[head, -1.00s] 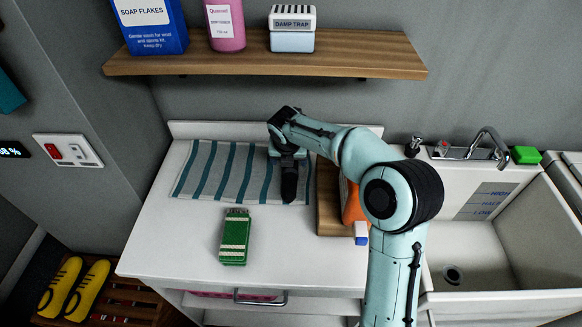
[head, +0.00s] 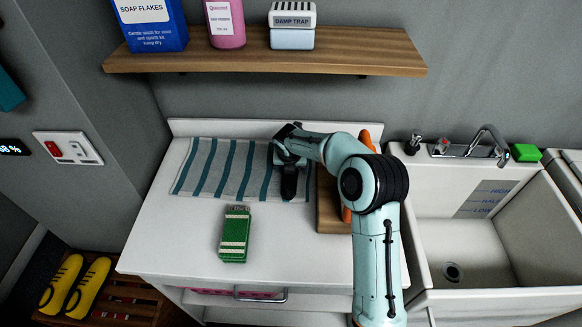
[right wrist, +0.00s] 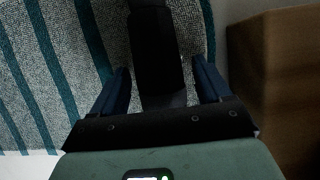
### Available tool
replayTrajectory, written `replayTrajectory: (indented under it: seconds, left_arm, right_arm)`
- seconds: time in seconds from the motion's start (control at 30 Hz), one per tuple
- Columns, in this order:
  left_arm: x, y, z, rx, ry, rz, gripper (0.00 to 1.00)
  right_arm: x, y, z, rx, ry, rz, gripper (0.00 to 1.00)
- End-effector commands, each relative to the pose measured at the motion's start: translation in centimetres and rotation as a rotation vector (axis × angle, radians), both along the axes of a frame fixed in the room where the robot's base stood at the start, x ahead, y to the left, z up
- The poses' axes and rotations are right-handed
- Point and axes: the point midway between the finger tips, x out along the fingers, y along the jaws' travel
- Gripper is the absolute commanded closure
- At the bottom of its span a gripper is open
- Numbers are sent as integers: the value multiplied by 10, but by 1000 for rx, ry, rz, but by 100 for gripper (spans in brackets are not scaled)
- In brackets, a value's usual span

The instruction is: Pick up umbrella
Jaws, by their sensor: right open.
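A dark, long, narrow object that looks like the folded umbrella (right wrist: 155,55) lies on the striped towel in the right wrist view. In the head view its dark end (head: 289,186) shows below my right gripper, at the towel's right part. My right gripper (right wrist: 162,82) is open, with one finger on each side of the dark object and gaps visible. In the head view the right gripper (head: 288,158) is over the towel, and its fingers are hard to make out against the dark object. My left gripper is not in view.
The striped towel (head: 210,170) lies on a white counter (head: 170,235). A green packet (head: 234,235) is in front of it. A wooden block (head: 328,212) and an orange thing (head: 346,214) stand close right, partly behind my arm. A shelf (head: 230,62) hangs above; a sink (head: 490,250) is right.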

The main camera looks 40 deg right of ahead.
Motion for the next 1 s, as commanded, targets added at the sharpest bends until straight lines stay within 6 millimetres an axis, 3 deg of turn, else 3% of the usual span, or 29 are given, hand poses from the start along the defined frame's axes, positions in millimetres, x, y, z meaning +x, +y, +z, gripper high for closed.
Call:
replayTrajectory:
  seconds: [0.07,0.2,0.27,0.57,1.0]
  left_arm:
    - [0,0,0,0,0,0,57]
    - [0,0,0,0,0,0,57]
    - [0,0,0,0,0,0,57]
    - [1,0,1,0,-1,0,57]
    - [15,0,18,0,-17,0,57]
  right_arm:
    - [0,0,0,0,0,0,26]
    - [0,0,0,0,0,0,72]
    - [0,0,0,0,0,0,90]
    - [1,0,6,-1,-3,0,90]
    - [2,0,87,-2,-8,-1,90]
